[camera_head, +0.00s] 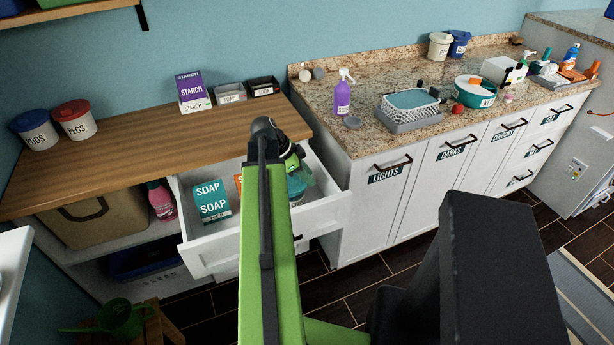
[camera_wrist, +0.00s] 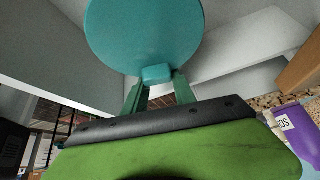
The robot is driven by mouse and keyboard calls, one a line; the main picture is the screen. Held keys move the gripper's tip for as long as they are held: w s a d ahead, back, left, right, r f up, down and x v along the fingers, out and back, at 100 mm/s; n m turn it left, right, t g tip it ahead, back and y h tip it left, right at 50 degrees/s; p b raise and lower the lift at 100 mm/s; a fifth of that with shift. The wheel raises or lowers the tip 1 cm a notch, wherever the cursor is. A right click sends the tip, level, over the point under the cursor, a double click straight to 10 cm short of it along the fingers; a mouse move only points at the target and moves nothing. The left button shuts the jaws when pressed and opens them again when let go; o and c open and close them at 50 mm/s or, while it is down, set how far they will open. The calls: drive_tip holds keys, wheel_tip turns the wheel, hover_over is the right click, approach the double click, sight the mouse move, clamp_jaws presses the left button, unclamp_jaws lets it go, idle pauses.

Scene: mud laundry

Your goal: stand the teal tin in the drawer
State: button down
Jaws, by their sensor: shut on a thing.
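The teal tin (camera_head: 296,190) is at the open white drawer (camera_head: 320,212), partly hidden behind my arm. In the wrist view the tin (camera_wrist: 145,38) shows as a round teal face with a small block at its edge. My gripper (camera_head: 303,172) is shut on that block, its green fingers (camera_wrist: 156,90) on either side. The tin appears within the drawer's walls; I cannot tell whether it touches the drawer floor. A teal soap box (camera_head: 211,201) stands at the drawer's left end, and an orange box (camera_head: 238,184) beside it is mostly hidden by my arm.
A wooden counter (camera_head: 140,148) is behind the drawer, with a purple starch box (camera_head: 191,90). The granite counter (camera_head: 385,140) at right holds a purple spray bottle (camera_head: 343,98) and a dish rack (camera_head: 412,122). A pink bottle (camera_head: 161,201) stands on the shelf left of the drawer.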

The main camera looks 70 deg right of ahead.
drive_tip(key=shift+f, duration=0.1)
drive_tip(key=c, duration=0.9)
unclamp_jaws()
drive_tip(key=shift+c, duration=0.2)
drive_tip(key=shift+o, duration=0.3)
drive_tip(key=o, duration=0.4)
wheel_tip(320, 180, up, 8)
drive_tip(key=p, duration=0.8)
